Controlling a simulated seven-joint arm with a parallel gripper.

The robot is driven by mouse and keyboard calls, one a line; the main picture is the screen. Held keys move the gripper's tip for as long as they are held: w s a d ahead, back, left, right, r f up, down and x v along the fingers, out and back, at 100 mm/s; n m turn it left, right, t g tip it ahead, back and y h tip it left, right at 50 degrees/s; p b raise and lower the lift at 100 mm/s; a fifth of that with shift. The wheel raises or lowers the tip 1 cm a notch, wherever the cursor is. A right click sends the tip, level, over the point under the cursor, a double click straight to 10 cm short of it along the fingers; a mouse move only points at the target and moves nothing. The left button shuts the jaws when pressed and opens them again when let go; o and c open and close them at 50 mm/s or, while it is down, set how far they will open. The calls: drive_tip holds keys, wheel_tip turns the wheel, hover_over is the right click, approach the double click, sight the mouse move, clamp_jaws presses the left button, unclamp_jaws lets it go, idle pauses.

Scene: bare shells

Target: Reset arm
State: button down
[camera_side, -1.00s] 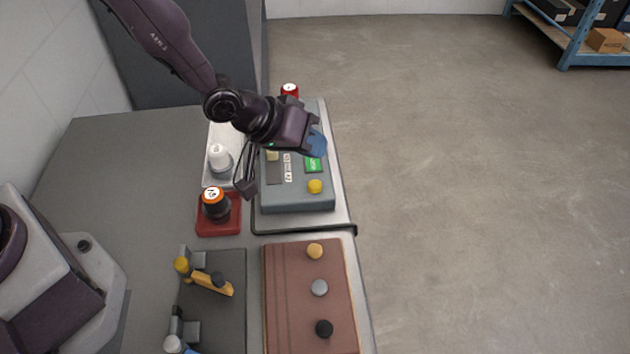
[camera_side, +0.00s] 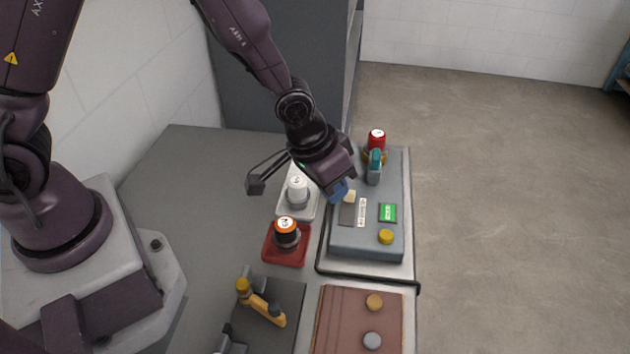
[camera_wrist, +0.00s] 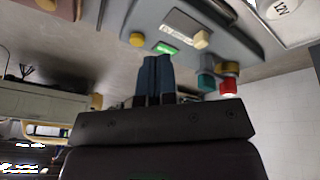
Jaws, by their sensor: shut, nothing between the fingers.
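My gripper (camera_side: 338,192) has blue fingers and hangs above the left edge of a grey-blue panel box (camera_side: 365,243) in the side view. In the wrist view my gripper (camera_wrist: 154,68) shows its two blue fingers pressed together with nothing between them. The box carries a yellow knob (camera_side: 386,236), a green display (camera_side: 388,212), a cream switch (camera_side: 349,196) and a teal-topped part (camera_side: 375,160). The fingers look apart from the box. The wrist view also shows the green display (camera_wrist: 166,48) and the cream switch (camera_wrist: 201,39).
A red can-like piece (camera_side: 377,138) stands at the box's far end. Left of the box are a white-topped piece (camera_side: 297,188) and an orange-topped piece (camera_side: 286,230) on a red base (camera_side: 270,250). Nearer are a yellow-handled lever (camera_side: 265,307) and a brown board (camera_side: 345,325) with knobs.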

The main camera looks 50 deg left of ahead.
drive_tip(key=s+a+r+t+y, duration=0.1)
drive_tip(key=s+a+r, duration=0.4)
drive_tip(key=s+r, duration=0.3)
drive_tip(key=s+a+r+t, duration=0.1)
drive_tip(key=s+a+r, duration=0.5)
drive_tip(key=r, duration=0.9)
drive_tip(key=s, duration=0.3)
drive_tip(key=shift+a+n+y, duration=0.3)
drive_tip(key=shift+y, duration=0.1)
